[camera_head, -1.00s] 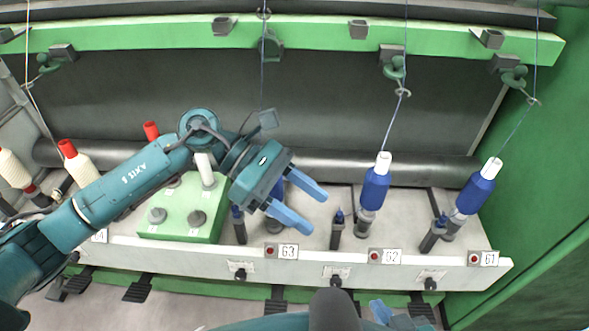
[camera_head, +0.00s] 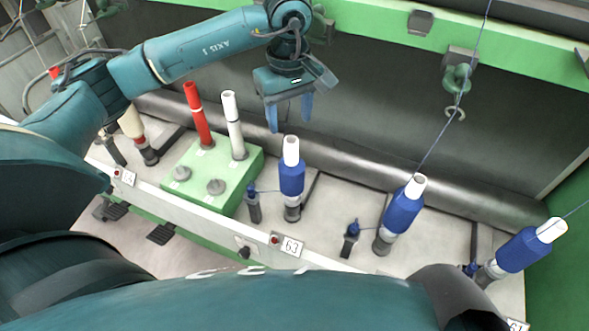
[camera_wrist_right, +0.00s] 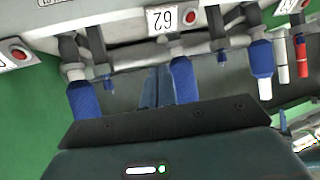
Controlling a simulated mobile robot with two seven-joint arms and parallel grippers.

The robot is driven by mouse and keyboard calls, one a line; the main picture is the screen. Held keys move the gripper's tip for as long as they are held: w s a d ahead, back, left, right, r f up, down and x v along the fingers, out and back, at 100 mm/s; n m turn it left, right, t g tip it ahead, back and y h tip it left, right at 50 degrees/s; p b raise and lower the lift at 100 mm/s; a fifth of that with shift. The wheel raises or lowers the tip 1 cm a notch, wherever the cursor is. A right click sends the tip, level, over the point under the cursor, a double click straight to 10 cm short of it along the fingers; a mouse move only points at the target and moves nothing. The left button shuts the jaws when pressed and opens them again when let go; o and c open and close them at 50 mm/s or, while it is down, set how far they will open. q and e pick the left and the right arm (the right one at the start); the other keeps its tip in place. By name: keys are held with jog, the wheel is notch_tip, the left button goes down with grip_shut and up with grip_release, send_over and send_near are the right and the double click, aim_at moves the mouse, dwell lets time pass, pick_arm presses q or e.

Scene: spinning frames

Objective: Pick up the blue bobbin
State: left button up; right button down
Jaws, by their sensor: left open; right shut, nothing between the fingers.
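Three blue bobbins stand on spindles along the frame. One (camera_head: 292,180) is above label 63 (camera_head: 290,246), one (camera_head: 404,206) is to its right, and one (camera_head: 524,248) is at the far right. My left gripper (camera_head: 290,112) is open and empty, its fingers pointing down, above the 63 bobbin in the picture; its distance in depth is unclear. In the right wrist view, my right gripper (camera_wrist_right: 158,86) is shut and empty beside the middle bobbin (camera_wrist_right: 183,80); contact cannot be told. Another bobbin (camera_wrist_right: 83,100) lies left of it, and one with a white end (camera_wrist_right: 262,62) to the right.
A green block (camera_head: 244,172) left of the 63 bobbin carries a red tube (camera_head: 197,115) and a white tube (camera_head: 232,125). Thin threads run up from the two right bobbins to guides on the green beam (camera_head: 370,22). A dark roller (camera_head: 460,180) runs behind the bobbins.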

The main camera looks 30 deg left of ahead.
aim_at(291, 139)
pick_arm(q)
jog(key=f+p, duration=0.1)
jog(key=f, duration=0.8)
jog(key=shift+s+d+p, duration=0.1)
jog(key=shift+d+p, duration=0.1)
jog(key=shift+p, duration=0.15)
jog(key=shift+c, duration=0.2)
jog(key=shift+r, duration=0.1)
grip_shut()
